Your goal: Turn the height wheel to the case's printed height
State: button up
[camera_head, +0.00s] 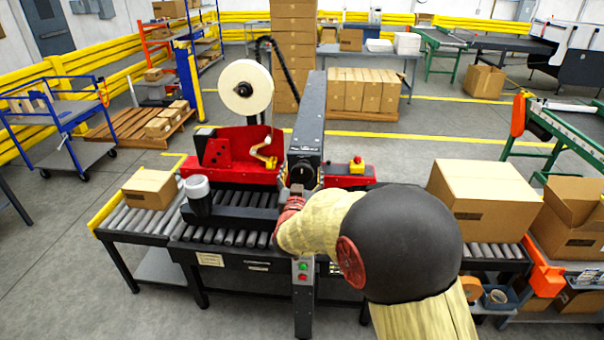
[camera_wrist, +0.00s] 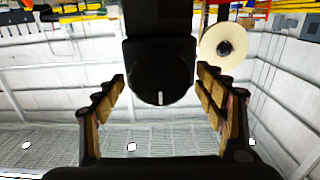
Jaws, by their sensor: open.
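The height wheel (camera_wrist: 160,85) is a dark round knob with a short white mark at the lower edge of its face in the wrist view. It sits on the black column (camera_head: 311,115) of the red machine. My gripper (camera_wrist: 160,74) is open, with one finger on each side of the knob and visible gaps between. In the head view my gripper (camera_head: 292,197) is at the column's front, partly hidden by my arm. A large closed case (camera_head: 485,190) stands on the rollers at right, and a smaller one (camera_head: 150,187) at left. No printed height is readable.
The tape roll (camera_head: 244,87) stands above the red machine (camera_head: 237,150). A yellow button box (camera_head: 357,166) is right of the column. Green and red buttons (camera_head: 303,267) are below my gripper. An open carton (camera_head: 570,220) stands far right. The floor behind is partly clear.

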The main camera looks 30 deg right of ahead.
jog(key=c, duration=0.3)
jog(key=c, duration=0.8)
jog(key=shift+c, duration=0.2)
jog(key=shift+f+m+b, duration=0.1)
jog(key=shift+m+b, duration=0.3)
jog(key=shift+b, duration=0.25)
